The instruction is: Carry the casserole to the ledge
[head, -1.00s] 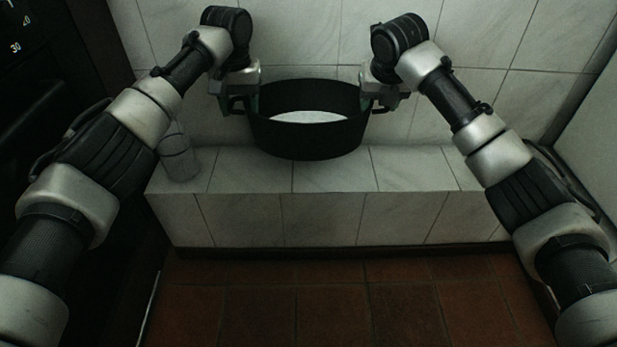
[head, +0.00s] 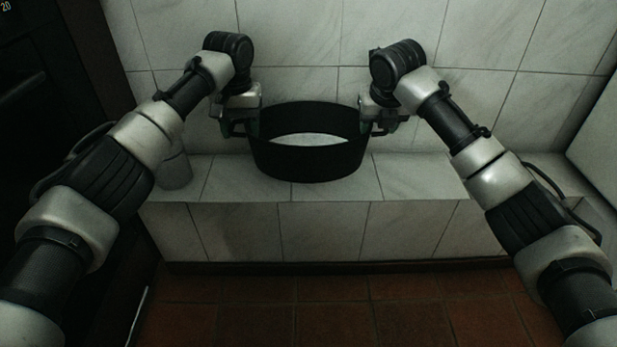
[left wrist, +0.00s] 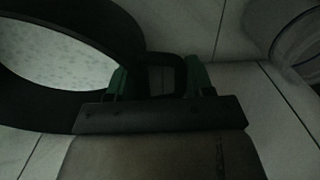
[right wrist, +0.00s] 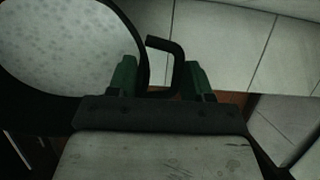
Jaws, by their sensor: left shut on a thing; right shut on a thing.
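The casserole (head: 308,160) is a wide black pot with a pale speckled inside, level and in front of the tiled wall. It is over the top of the white tiled ledge (head: 405,178); I cannot tell whether its base touches the tiles. My left gripper (head: 241,121) is shut on its left handle, which shows between the green fingers in the left wrist view (left wrist: 165,72). My right gripper (head: 382,120) is shut on its right handle, a black loop in the right wrist view (right wrist: 172,48). The casserole's inside looks empty.
A clear glass (head: 175,171) stands at the left end of the ledge, left of the casserole and partly behind my left arm. The ledge top right of the casserole is clear. The tiled wall (head: 300,45) is close behind. Red-brown floor tiles (head: 330,310) lie in front.

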